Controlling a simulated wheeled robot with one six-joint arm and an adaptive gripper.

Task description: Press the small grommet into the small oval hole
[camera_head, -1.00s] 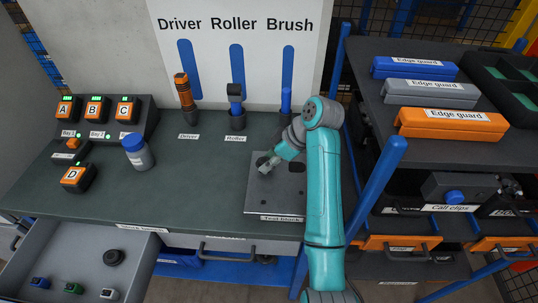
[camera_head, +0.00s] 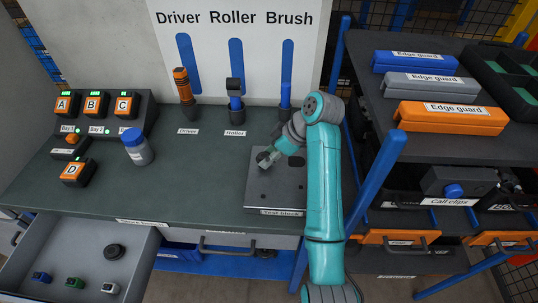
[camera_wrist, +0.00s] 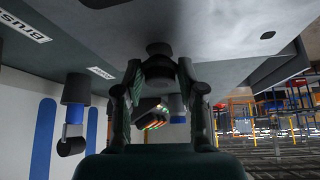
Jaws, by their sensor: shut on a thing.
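The test block (camera_head: 256,202) is a grey plate lying on the bench top, with small dark holes in its face. My gripper (camera_head: 265,160) is over its far left part, pointing down. In the wrist view my gripper (camera_wrist: 160,72) is shut on a dark grommet (camera_wrist: 158,74), held between both fingertips. A dark round shape lies just past the grommet, at the block's face. I cannot tell whether it is part of the grommet or a hole. One small dark hole (camera_wrist: 268,35) shows apart, to the right. The hole under the grommet is hidden, so seating cannot be judged.
A blue-capped bottle (camera_head: 137,147) stands on the bench. Tool holders stand behind the block. A blue post (camera_head: 378,180) and shelf rack are close to the right of my arm.

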